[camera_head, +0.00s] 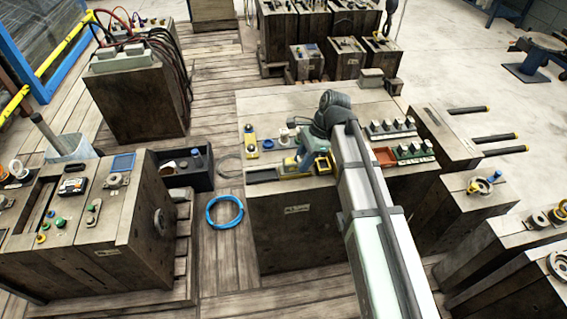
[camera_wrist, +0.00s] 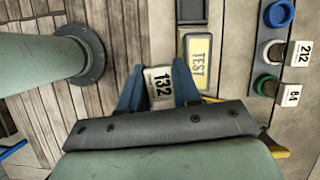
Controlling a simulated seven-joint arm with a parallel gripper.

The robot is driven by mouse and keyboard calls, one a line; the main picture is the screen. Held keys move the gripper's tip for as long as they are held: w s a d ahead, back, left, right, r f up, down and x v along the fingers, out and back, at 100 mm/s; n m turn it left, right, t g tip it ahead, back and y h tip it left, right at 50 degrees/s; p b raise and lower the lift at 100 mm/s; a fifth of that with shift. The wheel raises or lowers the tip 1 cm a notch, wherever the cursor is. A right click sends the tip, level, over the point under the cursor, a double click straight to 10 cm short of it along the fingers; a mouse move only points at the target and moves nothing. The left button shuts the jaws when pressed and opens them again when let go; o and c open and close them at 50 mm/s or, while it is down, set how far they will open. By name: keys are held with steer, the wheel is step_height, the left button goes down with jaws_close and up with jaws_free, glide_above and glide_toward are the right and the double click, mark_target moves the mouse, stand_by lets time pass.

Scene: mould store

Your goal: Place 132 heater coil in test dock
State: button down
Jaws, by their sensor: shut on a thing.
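The 132 heater coil (camera_wrist: 158,88) shows its white label between the blue fingers of my gripper (camera_wrist: 158,92) in the wrist view. My gripper is shut on it. In the head view my gripper (camera_head: 303,160) is over the near edge of the middle wooden block, and the coil cannot be made out there. The test dock's yellow-framed TEST plate (camera_wrist: 197,62) is just right of the coil in the wrist view. A dark pad (camera_wrist: 193,11) lies beyond it at the top edge. Whether the coil touches anything cannot be told.
Coils labelled 212 (camera_wrist: 300,54) and 64 (camera_wrist: 290,93) stand beside a blue ring (camera_wrist: 278,13). On the block's right, a red tray (camera_head: 385,157) and a green holder (camera_head: 412,151) lie near a row of blocks. A blue hoop (camera_head: 224,212) lies on the floor.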

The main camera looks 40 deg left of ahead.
steer(key=w+d+r+m, duration=0.1)
steer(key=w+d+r, duration=0.15)
steer(key=w, duration=0.65)
steer(key=shift+w+f, duration=0.2)
steer(key=shift+f, duration=2.85)
steer(key=shift+f, duration=0.9)
steer(key=shift+c, duration=1.6)
jaws_free()
steer(key=shift+r, duration=0.1)
step_height(320, 180, up, 7)
steer(key=shift+r, duration=0.2)
